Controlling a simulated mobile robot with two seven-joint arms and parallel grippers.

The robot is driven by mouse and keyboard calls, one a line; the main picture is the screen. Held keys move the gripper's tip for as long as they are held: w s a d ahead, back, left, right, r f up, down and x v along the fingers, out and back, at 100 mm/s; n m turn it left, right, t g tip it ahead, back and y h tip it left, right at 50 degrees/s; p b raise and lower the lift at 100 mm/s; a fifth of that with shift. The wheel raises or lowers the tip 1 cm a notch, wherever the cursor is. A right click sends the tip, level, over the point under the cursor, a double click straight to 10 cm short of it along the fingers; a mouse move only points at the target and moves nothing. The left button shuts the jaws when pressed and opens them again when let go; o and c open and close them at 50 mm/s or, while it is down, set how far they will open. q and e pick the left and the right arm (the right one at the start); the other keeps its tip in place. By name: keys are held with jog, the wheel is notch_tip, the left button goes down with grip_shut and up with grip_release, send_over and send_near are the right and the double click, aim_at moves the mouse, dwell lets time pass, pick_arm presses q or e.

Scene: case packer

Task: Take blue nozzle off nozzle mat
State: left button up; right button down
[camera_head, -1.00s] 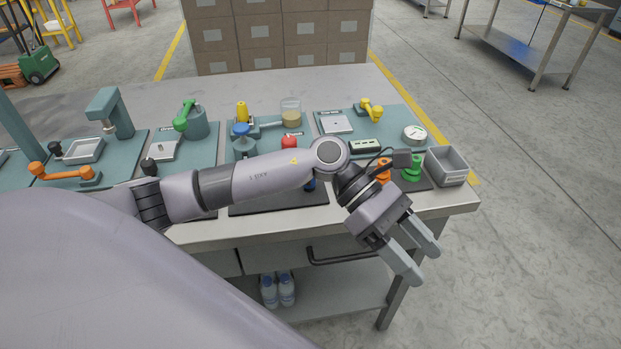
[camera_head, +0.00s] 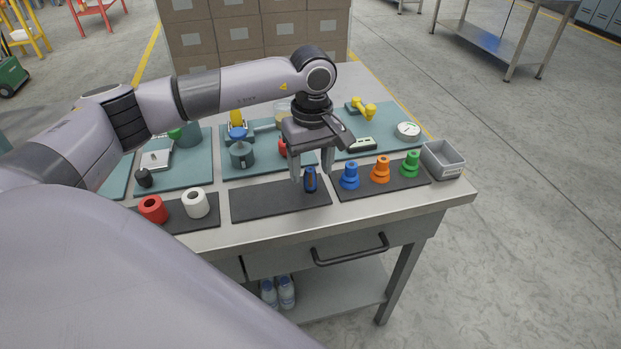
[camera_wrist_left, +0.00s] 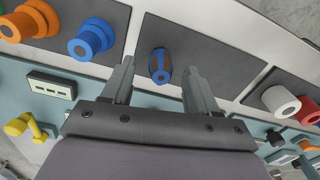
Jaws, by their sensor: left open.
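The blue nozzle (camera_head: 349,176) stands upright at the left end of the dark nozzle mat (camera_head: 397,189), beside an orange nozzle (camera_head: 380,169) and a green nozzle (camera_head: 410,164). My left gripper (camera_head: 312,178) points down over the neighbouring dark mat, left of the blue nozzle, and is open. A small dark-blue item (camera_head: 310,180) stands on that neighbouring mat by its fingers. In the left wrist view the dark-blue item (camera_wrist_left: 160,66) shows between the open fingers (camera_wrist_left: 158,85), and the blue nozzle (camera_wrist_left: 91,40) lies outside them to the left. My right gripper is not in view.
A grey bin (camera_head: 443,160) stands at the table's right corner. Behind the mats are teal boards with a yellow dumbbell-shaped part (camera_head: 361,108), a round gauge (camera_head: 408,130) and a small panel (camera_head: 362,144). Red and white rolls (camera_head: 194,203) sit on the left mat.

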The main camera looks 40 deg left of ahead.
aim_at(311, 169)
pick_arm(q)
notch_tip(311, 169, down, 3)
jog(key=shift+f, duration=0.2)
grip_shut()
jog(key=shift+r, duration=0.1)
